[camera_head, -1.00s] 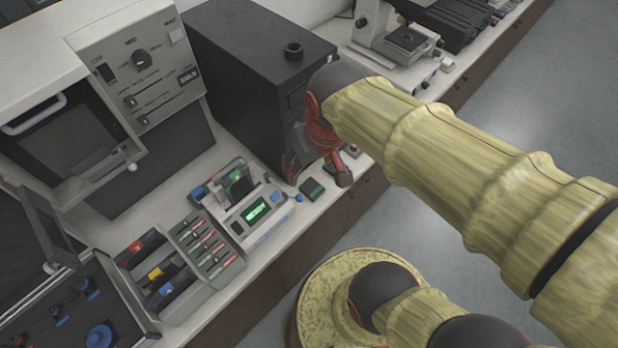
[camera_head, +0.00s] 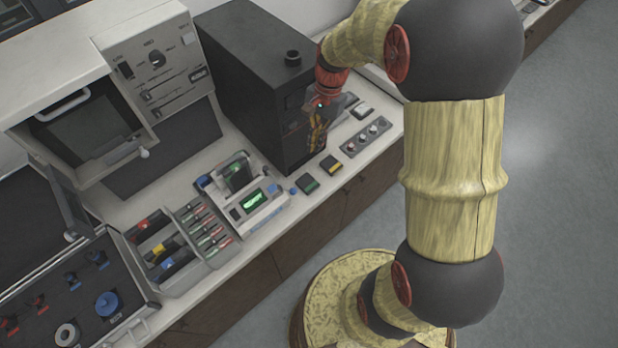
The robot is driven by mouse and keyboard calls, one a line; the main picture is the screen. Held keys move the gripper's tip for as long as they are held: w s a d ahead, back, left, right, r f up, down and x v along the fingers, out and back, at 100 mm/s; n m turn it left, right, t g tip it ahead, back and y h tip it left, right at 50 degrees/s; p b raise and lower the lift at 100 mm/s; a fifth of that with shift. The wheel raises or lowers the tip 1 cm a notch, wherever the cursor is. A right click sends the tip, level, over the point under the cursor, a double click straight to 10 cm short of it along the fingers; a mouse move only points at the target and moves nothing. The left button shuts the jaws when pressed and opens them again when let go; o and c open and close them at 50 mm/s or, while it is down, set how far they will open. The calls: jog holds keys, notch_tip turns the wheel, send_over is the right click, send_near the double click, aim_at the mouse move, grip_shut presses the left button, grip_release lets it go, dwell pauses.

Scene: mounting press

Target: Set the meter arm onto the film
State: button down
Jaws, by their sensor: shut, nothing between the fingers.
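The meter (camera_head: 262,212) is a small pale desktop device with a lit green display and blue parts, on the bench left of the tall black cabinet. A raised dark piece with a greenish pane (camera_head: 238,176) stands at its back; I cannot tell whether this is the meter arm. The film cannot be made out clearly. My gripper (camera_head: 318,122) is at the right side of the black cabinet, behind and to the right of the meter and well apart from it. It is shut and empty, and its fingers are small and dark against the cabinet.
The black cabinet (camera_head: 250,75) stands close behind the meter. A rack of coloured pens (camera_head: 205,232) and a tray of coloured items (camera_head: 160,250) lie left of it. Small green (camera_head: 306,184) and yellow (camera_head: 331,165) blocks and a knobbed panel (camera_head: 366,137) lie to the right.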

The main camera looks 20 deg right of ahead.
jog(key=shift+a+m, duration=0.1)
jog(key=shift+m, duration=0.3)
jog(key=shift+f, duration=0.15)
jog(key=s+a+f, duration=0.1)
jog(key=a+f, duration=0.1)
jog(key=f, duration=0.3)
jog(key=s+a+f+b, duration=0.1)
jog(key=s+a+f, duration=0.1)
jog(key=f, duration=0.3)
jog(key=shift+a+f, duration=0.15)
jog(key=shift+a, duration=0.55)
jog(key=shift+s+a, duration=0.1)
